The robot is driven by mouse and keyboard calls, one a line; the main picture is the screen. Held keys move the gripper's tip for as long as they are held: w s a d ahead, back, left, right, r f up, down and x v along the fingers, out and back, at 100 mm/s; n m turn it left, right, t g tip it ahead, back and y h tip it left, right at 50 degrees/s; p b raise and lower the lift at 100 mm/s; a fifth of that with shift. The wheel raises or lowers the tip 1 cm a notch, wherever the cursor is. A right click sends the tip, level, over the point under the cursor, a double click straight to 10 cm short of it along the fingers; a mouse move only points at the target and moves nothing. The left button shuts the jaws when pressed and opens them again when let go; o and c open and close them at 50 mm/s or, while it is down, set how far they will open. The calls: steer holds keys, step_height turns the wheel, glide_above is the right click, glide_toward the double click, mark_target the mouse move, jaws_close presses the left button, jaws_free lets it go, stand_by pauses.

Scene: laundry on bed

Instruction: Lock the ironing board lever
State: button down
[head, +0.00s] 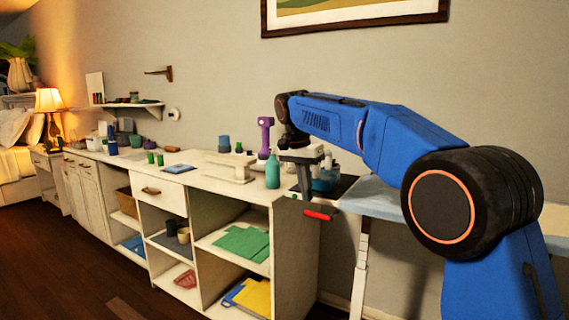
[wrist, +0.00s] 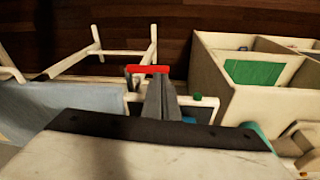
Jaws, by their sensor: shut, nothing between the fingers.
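The red lever (head: 320,215) sticks out at the near end of the ironing board (head: 372,201), beside the cabinet's right end. In the wrist view the lever (wrist: 147,69) lies just beyond my fingertips, and the board's pale blue cover (wrist: 45,112) is at left. My gripper (head: 306,197) points down just left of the lever in the head view. It is shut and empty, and its fingers also show in the wrist view (wrist: 160,90). I cannot tell whether the fingers touch the lever. A small green knob (wrist: 197,96) is to the right of the fingers.
A white shelf cabinet (head: 295,250) stands left of the board, its top holding a teal bottle (head: 272,171), a purple object (head: 265,137) and other items. White board legs (head: 360,268) stand below. The dark wood floor (head: 75,270) is open at left.

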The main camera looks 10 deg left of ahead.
steer(key=a+r, duration=0.4)
steer(key=r, duration=0.5)
steer(key=shift+a, duration=0.25)
steer(key=shift+r, duration=0.1)
